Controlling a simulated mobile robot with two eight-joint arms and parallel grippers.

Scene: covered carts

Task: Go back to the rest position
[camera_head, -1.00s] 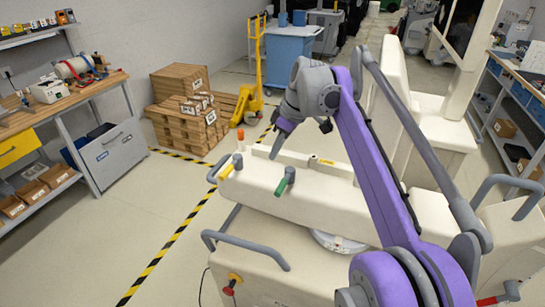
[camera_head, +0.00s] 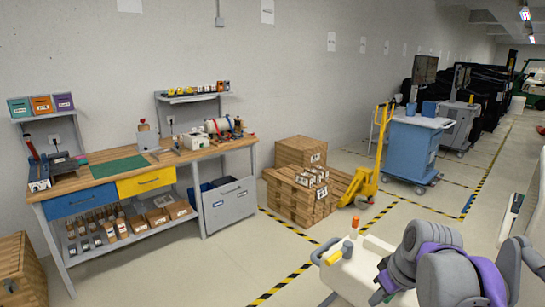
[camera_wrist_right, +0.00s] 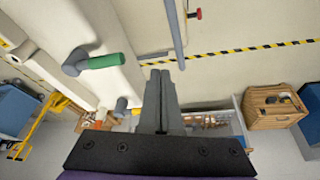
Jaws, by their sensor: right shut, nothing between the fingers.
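My right arm is purple and grey and shows at the lower right of the head view. Its gripper (camera_head: 380,290) is low in that view and small, partly behind its own wrist. In the right wrist view the two dark fingers (camera_wrist_right: 160,100) lie together with nothing between them. The gripper is in free air near a pale body with a green handle (camera_wrist_right: 104,61). I cannot tell whether that body is mine. My left gripper and arm are out of view.
A workbench (camera_head: 120,172) stands along the left wall. Wooden crates (camera_head: 290,201) and a yellow pallet truck (camera_head: 368,180) stand mid-picture, a blue cart (camera_head: 410,150) behind. Black covered carts (camera_head: 490,95) are at the back right. The taped floor between is clear.

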